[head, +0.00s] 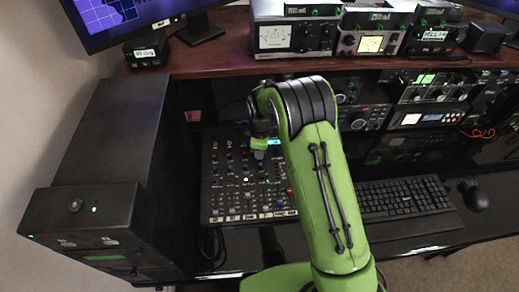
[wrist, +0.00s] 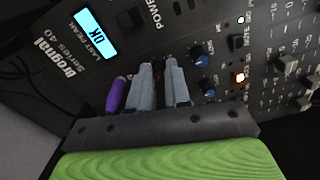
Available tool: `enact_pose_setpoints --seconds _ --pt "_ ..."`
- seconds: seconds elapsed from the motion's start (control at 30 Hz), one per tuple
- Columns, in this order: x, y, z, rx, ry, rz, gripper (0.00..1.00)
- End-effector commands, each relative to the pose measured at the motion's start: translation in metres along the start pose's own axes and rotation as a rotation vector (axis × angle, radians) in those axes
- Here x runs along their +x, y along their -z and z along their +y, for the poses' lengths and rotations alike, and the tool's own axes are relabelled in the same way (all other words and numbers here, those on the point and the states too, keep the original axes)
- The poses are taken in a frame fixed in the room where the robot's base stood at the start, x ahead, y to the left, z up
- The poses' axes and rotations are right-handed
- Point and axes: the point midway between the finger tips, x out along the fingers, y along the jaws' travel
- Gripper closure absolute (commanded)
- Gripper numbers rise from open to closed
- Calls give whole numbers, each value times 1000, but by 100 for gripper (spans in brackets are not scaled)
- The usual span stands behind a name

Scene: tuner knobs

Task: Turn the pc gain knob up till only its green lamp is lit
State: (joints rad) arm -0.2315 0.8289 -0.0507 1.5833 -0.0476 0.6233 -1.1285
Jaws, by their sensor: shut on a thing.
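The mixer panel (head: 222,195) lies flat on the desk in the head view, left of my arm. My gripper (wrist: 160,68) is down at the panel in the wrist view, its two grey fingers shut on a knob. That knob is mostly hidden between the fingertips, with a bit of red showing there. I cannot read its label, so I cannot tell whether it is the pc gain knob. An orange lamp (wrist: 239,78) glows brightly to the right of the fingers. A small whitish-green lamp (wrist: 241,20) shows higher up.
A purple knob (wrist: 117,94) stands close left of the fingers. Blue knobs (wrist: 201,51) stand just right of them. In the head view, a keyboard (head: 405,197) lies right of my arm, and a black cabinet (head: 115,135) stands left of the mixer.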

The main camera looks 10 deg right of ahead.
Motion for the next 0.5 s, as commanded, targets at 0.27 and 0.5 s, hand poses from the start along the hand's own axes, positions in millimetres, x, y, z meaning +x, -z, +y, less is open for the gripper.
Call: enact_pose_setpoints --seconds 0.27,0.5 --pt "0 1 0 195 -6 3 100" --pt "-1 0 1 300 -9 2 100"
